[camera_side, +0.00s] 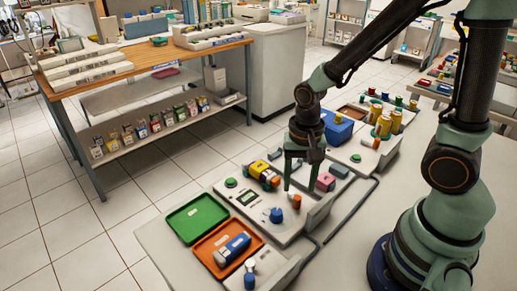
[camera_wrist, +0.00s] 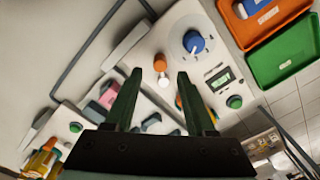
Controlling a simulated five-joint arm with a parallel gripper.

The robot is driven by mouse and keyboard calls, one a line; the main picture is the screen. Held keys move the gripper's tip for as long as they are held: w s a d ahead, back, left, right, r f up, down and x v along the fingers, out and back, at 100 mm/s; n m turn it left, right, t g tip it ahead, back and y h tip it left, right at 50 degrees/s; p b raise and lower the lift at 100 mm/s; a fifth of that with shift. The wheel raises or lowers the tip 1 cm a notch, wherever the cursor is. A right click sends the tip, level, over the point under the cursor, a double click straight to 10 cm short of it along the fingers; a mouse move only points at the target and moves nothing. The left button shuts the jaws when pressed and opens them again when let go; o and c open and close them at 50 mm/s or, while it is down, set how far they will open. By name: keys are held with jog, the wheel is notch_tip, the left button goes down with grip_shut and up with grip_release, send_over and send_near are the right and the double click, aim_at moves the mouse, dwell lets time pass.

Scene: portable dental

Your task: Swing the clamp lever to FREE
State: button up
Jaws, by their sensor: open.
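The control panel (camera_side: 250,205) is a pale box with a blue dial (camera_side: 276,214), a small screen and a green button. An orange-topped lever (camera_side: 296,201) stands on it right of the dial; I take it for the clamp lever. No FREE marking is legible. My gripper (camera_side: 298,187) points down just above the lever, fingers apart and empty. In the wrist view the orange lever tip (camera_wrist: 160,63), with a white part below it, appears between my fingertips (camera_wrist: 159,74). I cannot tell whether either finger touches it.
A green tray (camera_side: 171,228) and an orange tray holding a blue-and-white item (camera_side: 232,248) lie left of the panel. A blue box (camera_side: 338,128) stands farther back. Bare tabletop is at right.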

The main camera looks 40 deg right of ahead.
aim_at(298, 197)
jog(key=shift+f, duration=2)
grip_shut()
